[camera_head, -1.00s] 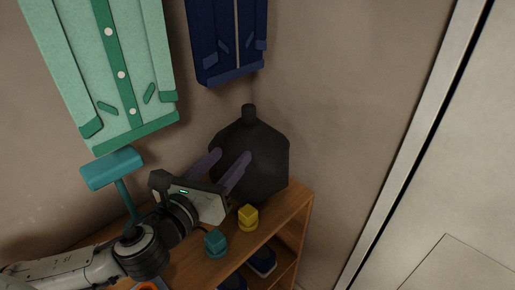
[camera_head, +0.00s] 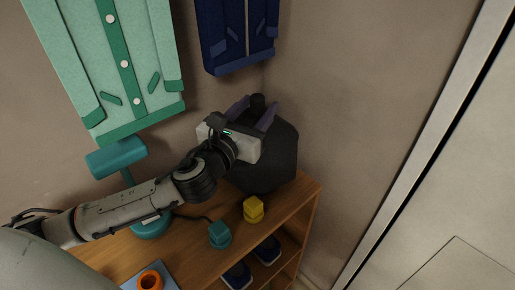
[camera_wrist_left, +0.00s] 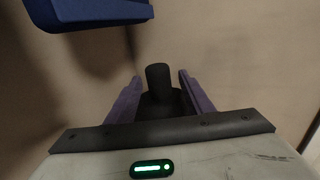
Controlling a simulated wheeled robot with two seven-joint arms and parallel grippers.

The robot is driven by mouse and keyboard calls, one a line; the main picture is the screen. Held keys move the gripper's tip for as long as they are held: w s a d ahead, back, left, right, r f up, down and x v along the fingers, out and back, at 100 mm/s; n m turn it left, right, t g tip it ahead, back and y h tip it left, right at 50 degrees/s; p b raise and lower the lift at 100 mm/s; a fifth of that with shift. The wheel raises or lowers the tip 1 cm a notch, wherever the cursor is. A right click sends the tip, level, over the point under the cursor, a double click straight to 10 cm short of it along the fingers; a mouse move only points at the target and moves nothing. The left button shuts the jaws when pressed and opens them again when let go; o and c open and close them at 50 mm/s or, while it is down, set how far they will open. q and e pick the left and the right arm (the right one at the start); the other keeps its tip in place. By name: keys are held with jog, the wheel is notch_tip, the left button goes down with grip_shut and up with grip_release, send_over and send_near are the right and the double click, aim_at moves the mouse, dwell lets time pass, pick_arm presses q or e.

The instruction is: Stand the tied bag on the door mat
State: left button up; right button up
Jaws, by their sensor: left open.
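The tied bag (camera_head: 275,160) is dark grey and stands upright on top of the wooden shelf unit, in the corner by the wall. Its narrow neck (camera_wrist_left: 158,82) points up. My left gripper (camera_head: 253,108) is open at the top of the bag, with its two purple fingers on either side of the neck. In the left wrist view the neck stands between the fingers (camera_wrist_left: 155,98), with a gap on each side. The gripper hides part of the bag. No door mat is in view, and my right gripper is not in view.
On the shelf unit (camera_head: 300,205) are a yellow block (camera_head: 253,209), a teal block (camera_head: 219,235), a teal stand (camera_head: 118,157) and an orange ring (camera_head: 150,280). Shoes (camera_head: 266,250) sit below. Green (camera_head: 120,60) and navy (camera_head: 235,35) jackets hang above.

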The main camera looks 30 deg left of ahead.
pick_arm(q)
jog(key=shift+w, duration=0.25)
grip_shut()
dwell(0.4)
dwell(0.8)
jog(key=shift+r, duration=0.2)
